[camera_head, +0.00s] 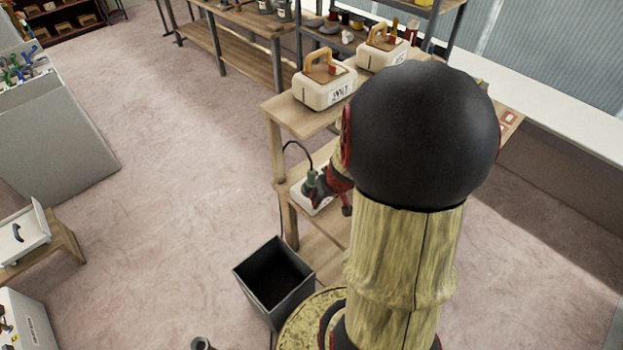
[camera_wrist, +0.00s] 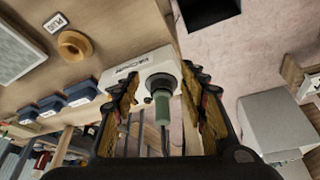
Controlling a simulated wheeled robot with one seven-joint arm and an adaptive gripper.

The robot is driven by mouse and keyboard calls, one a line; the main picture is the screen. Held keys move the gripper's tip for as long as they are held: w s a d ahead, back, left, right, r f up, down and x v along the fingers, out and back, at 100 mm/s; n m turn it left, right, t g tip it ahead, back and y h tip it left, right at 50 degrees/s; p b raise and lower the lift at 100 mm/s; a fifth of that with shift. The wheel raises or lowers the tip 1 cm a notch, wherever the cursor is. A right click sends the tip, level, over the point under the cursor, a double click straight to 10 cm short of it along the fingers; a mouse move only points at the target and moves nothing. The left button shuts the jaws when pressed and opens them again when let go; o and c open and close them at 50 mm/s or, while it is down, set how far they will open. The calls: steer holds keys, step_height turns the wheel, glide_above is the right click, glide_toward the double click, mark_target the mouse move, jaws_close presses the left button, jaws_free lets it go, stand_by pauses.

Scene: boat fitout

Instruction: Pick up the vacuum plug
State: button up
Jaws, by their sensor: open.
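The vacuum plug (camera_wrist: 162,108) is a green cylinder in the wrist view, standing at the dark round socket of a white box (camera_wrist: 140,66) with dark lettering. In the head view the green plug (camera_head: 311,181) has a black cable arching from its top. My gripper (camera_wrist: 163,80) is open, with one finger on each side of the plug; gaps show on both sides. In the head view my gripper (camera_head: 327,187) is at the plug, partly hidden by my arm. The white box also shows beneath it, on the lower shelf of a wooden bench.
Two cream cases with wooden handles (camera_head: 325,85) (camera_head: 383,45) stand on the bench top above. A dark open bin (camera_head: 274,276) stands on the floor in front. In the wrist view, blue boxes (camera_wrist: 50,104) and a wooden ring (camera_wrist: 74,46) lie left. Open floor (camera_head: 170,220) is left.

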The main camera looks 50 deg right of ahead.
mark_target(313, 173)
steer(key=shift+w+d+p, duration=0.3)
steer(key=shift+w+d, duration=0.35)
steer(key=shift+w, duration=0.5)
steer(key=shift+w+d+p, duration=0.3)
steer(key=shift+w+d, duration=0.3)
steer(key=shift+w, duration=0.6)
steer(key=shift+w+d+p, duration=0.3)
steer(key=shift+w+d, duration=0.35)
steer(key=shift+w, duration=0.5)
steer(key=shift+w+d+p, duration=0.2)
steer(key=shift+w+d, duration=0.05)
steer(key=shift+w, duration=0.25)
steer(key=shift+w+d+p, duration=0.15)
steer(key=shift+w+d, duration=0.1)
steer(key=shift+w, duration=0.2)
steer(key=b+x, duration=0.1)
steer(key=x, duration=0.2)
steer(key=shift+w, duration=0.1)
steer(key=shift+c, duration=0.9)
jaws_close()
